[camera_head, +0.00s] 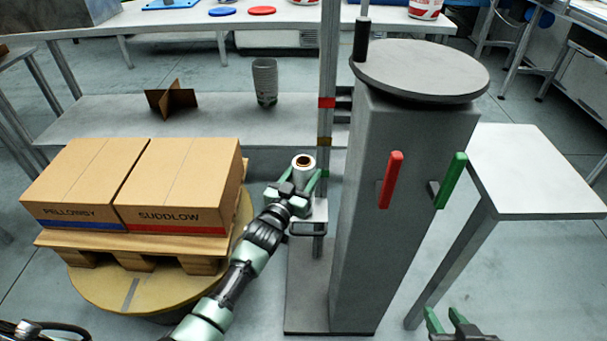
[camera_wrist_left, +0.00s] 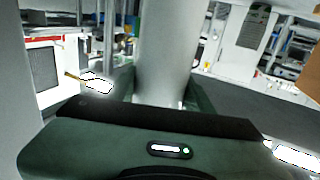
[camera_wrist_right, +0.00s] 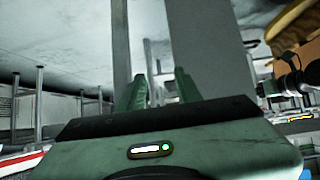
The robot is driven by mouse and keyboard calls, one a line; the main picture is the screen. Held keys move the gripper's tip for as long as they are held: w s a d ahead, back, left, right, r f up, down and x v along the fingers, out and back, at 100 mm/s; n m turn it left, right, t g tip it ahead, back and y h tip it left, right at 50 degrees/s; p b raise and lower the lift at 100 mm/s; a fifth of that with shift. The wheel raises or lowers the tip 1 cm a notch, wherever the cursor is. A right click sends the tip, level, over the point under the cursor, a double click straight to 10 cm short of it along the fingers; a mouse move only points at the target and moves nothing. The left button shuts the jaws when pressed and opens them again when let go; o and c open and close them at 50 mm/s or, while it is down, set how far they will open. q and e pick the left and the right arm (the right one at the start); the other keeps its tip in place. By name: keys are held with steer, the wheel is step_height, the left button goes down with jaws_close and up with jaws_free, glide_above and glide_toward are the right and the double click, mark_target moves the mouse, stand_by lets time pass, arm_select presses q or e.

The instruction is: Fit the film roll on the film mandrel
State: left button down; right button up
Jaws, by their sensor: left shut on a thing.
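The film roll (camera_head: 303,167) is a white cylinder with a brown core, standing upright at the mast in the head view. My left gripper (camera_head: 298,178) is shut around its side. In the left wrist view the roll (camera_wrist_left: 166,50) fills the space between the fingers. A grey carriage (camera_head: 308,228) on the mast lies just below the roll. I cannot make out the film mandrel, and cannot tell whether the roll is around it or above it. My right gripper (camera_head: 447,322) is open and empty at the lower right; its parted fingers show in the right wrist view (camera_wrist_right: 161,90).
The grey column (camera_head: 400,240) with red (camera_head: 390,180) and green (camera_head: 451,180) handles stands right of the mast (camera_head: 326,120). Boxes (camera_head: 175,180) on a pallet (camera_head: 140,247) sit on a round turntable (camera_head: 110,295) at left. A small table (camera_head: 545,180) stands at right.

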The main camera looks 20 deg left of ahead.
arm_select(q)
steer(key=shift+f, duration=0.15)
arm_select(e)
steer(key=shift+w+a+r+t, duration=0.25)
steer(key=shift+w+r+t, duration=0.25)
steer(key=shift+w+r, duration=0.15)
arm_select(q)
steer(key=shift+c, duration=2.4)
jaws_free()
steer(key=shift+s+f, duration=0.1)
steer(key=shift+f, duration=0.05)
steer(key=s, duration=0.2)
steer(key=s+p, duration=0.1)
steer(key=s, duration=0.4)
steer(key=shift+a+p, duration=0.4)
steer(key=shift+s, duration=0.3)
arm_select(e)
steer(key=s+d+f+g+h, duration=0.1)
steer(key=s+d+f+g, duration=0.2)
steer(key=s+f+g, duration=0.3)
steer(key=s, duration=0.3)
steer(key=shift+s+d, duration=0.2)
steer(key=shift+s, duration=0.2)
